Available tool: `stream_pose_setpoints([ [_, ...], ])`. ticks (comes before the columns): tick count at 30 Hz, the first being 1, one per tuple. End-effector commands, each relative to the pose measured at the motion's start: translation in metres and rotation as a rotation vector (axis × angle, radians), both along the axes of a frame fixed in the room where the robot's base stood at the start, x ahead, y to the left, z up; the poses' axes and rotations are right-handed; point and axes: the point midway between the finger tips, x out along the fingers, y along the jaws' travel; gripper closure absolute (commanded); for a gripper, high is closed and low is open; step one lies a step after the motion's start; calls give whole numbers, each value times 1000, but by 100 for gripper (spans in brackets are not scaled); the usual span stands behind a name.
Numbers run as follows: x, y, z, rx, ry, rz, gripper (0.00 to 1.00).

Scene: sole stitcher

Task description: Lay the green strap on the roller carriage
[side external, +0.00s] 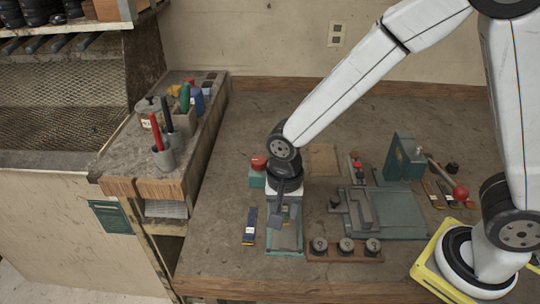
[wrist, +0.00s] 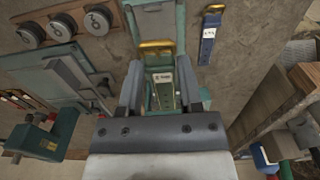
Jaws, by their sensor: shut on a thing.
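My gripper (wrist: 160,88) is shut on the green strap (wrist: 164,97), which lies between the two fingers with a white label and a brass-coloured end showing in the wrist view. In the side view my gripper (side external: 285,217) points down over a teal-edged tray (side external: 284,252), and the strap is too hidden there to make out. The grey roller carriage (side external: 360,211) sits on the teal stitcher's base, to the right of my gripper and apart from it. It also shows at the left of the wrist view (wrist: 77,78).
A blue strap (side external: 249,228) lies left of the tray. A wooden rack (side external: 345,257) with three round weights stands in front of the stitcher. More straps (side external: 432,195) lie at the right.

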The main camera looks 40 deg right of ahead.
Motion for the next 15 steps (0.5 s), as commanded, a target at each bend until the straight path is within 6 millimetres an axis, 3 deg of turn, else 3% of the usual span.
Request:
stream_pose_setpoints([
  [6,11,-20,-12,-1,1,4,100],
  [15,12,-21,-19,-1,1,8,100],
])
